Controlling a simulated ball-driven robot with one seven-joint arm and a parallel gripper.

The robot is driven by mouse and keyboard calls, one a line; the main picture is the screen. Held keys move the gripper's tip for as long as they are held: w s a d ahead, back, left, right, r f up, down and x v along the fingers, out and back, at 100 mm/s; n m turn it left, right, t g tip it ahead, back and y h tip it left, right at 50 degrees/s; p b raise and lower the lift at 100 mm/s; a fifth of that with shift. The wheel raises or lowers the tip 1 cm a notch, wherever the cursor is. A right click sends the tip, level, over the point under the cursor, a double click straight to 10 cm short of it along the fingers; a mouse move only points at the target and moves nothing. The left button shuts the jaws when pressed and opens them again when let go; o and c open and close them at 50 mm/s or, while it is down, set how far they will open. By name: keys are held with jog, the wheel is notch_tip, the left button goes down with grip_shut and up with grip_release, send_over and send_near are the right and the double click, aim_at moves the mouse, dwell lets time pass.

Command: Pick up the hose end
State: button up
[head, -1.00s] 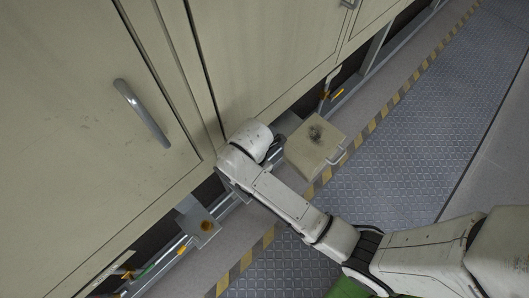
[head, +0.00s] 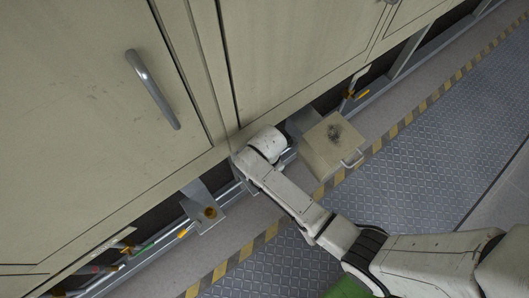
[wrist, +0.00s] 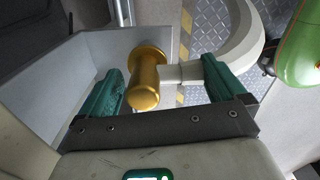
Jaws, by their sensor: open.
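A brass-coloured cylindrical fitting with a flared end (wrist: 147,80) shows in the wrist view; I take it for the hose end. A pale curved piece (wrist: 240,48) runs from its right side and looks like the hose. My gripper (wrist: 160,68) is open, with one green finger on the left and one on the right. The fitting lies between the fingers, nearer the left one, with gaps in the picture; depth is hard to judge. In the head view my wrist hides the gripper and the fitting beside the cabinet's lower edge.
A grey angled plate (wrist: 40,82) lies close to the left finger. A green rounded object (wrist: 300,50) is at the wrist view's right edge. In the head view, a beige box (head: 322,158) with a handle stands right of my wrist, and a bracket (head: 195,195) is on the left. The patterned floor (head: 430,150) is clear.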

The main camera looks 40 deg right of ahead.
jog(key=shift+f, duration=0.55)
jog(key=c, duration=1.3)
jog(key=shift+o, duration=0.2)
jog(key=shift+r, duration=0.1)
jog(key=shift+r, duration=0.6)
notch_tip(320, 180, up, 2)
jog(key=shift+r+p, duration=0.15)
jog(key=shift+p, duration=0.35)
jog(key=s+a+r+p, duration=0.2)
jog(key=s+a+r, duration=0.3)
jog(key=s+r, duration=0.4)
jog(key=s, duration=0.4)
jog(key=shift+a+r, duration=0.15)
jog(key=shift+r, duration=0.1)
